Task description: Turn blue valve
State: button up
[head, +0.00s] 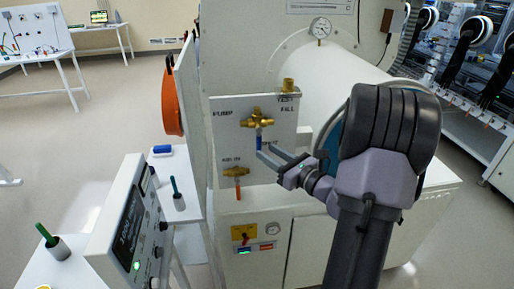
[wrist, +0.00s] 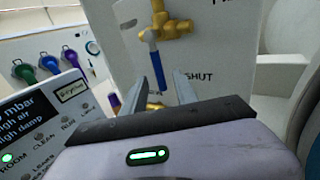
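The blue valve handle (head: 259,140) hangs straight down from a brass valve body (head: 257,118) on a pale panel marked PUMP, FILL and SHUT. In the wrist view the blue handle (wrist: 151,44) points down and slightly right, beside the word SHUT. My gripper (head: 267,152) is in front of the panel, close to the handle's lower end. In the wrist view my gripper's fingers (wrist: 168,74) are apart, with the left fingertip close to the handle. The handle does not appear clamped; whether a finger touches it, I cannot tell.
An orange-handled valve (head: 238,188) sits lower left on the panel. A control box with a display (head: 128,232) stands at the front left. An open round door (head: 171,100) is at the left of the panel. A pressure gauge (head: 320,28) sits above the white cylinder.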

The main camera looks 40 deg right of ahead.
aim_at(260, 148)
jog(key=w, duration=0.4)
jog(key=shift+w+a, duration=0.1)
jog(key=shift+w, duration=0.3)
grip_shut()
dwell(1.0)
